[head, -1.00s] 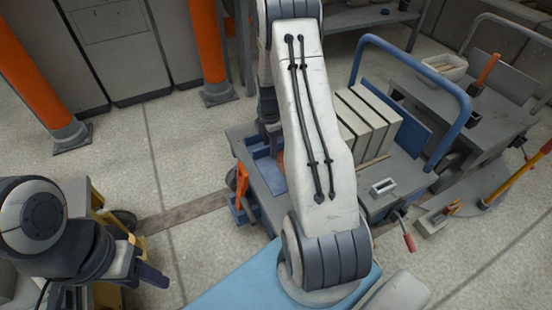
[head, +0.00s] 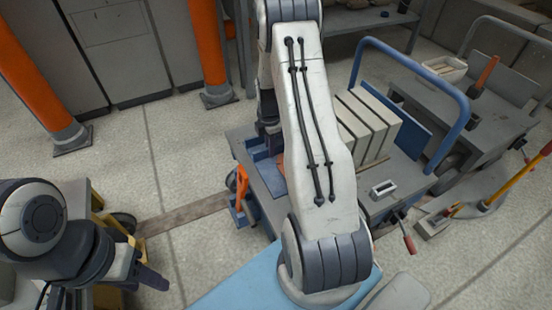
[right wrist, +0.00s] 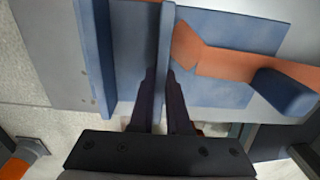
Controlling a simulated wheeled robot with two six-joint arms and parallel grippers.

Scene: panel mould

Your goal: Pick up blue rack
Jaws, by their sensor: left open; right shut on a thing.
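The blue rack (head: 262,168) sits at the left end of the grey cart, partly hidden behind my right arm in the head view. In the right wrist view the rack (right wrist: 125,55) shows upright blue walls and an orange piece (right wrist: 235,65) lying in it. My right gripper (right wrist: 160,75) is shut on the rack's thin middle wall, one finger on each side. My left gripper (head: 150,272) is open and empty at the lower left, well away from the rack.
The grey cart (head: 402,172) carries pale upright slabs (head: 370,115) and has a blue handle rail (head: 440,78). A red-handled clamp (head: 408,240) sits at its front edge. Orange posts (head: 207,45) stand behind.

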